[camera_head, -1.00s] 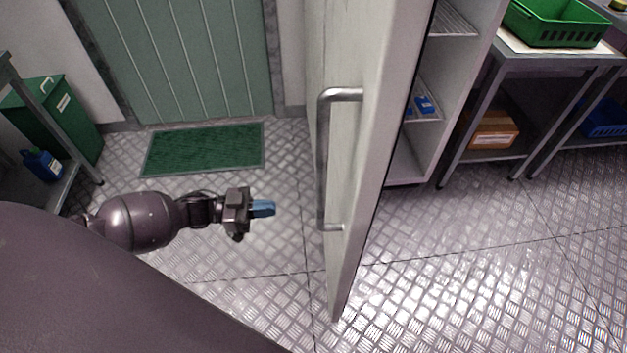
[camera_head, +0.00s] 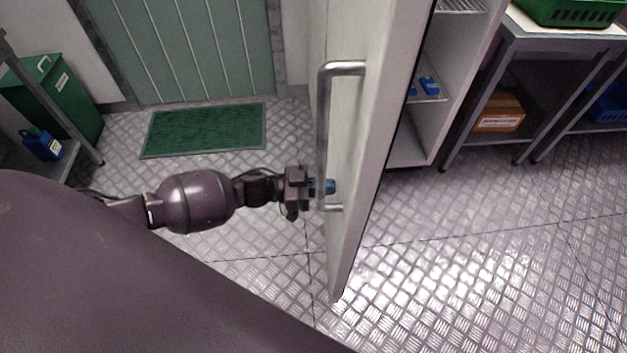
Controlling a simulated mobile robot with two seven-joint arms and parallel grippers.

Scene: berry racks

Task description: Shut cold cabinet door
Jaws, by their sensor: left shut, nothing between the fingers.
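The cold cabinet door (camera_head: 360,150) stands wide open, its outer face with a long metal bar handle (camera_head: 322,120) turned toward the left. The cabinet (camera_head: 412,140) behind it shows shelves with small blue items. My left gripper (camera_head: 325,186) is shut and empty, with its blue fingertips at the lower part of the handle, close to the door face. The handle bar partly covers the fingers, and I cannot tell whether they touch the door. My right gripper is not in view.
A green mat (camera_head: 204,129) lies on the metal floor before a green door (camera_head: 178,45). A green bin (camera_head: 55,95) and a blue jug (camera_head: 41,144) are at the left. A steel table (camera_head: 535,45) with a green crate (camera_head: 566,10) stands at the right. The floor at lower right is clear.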

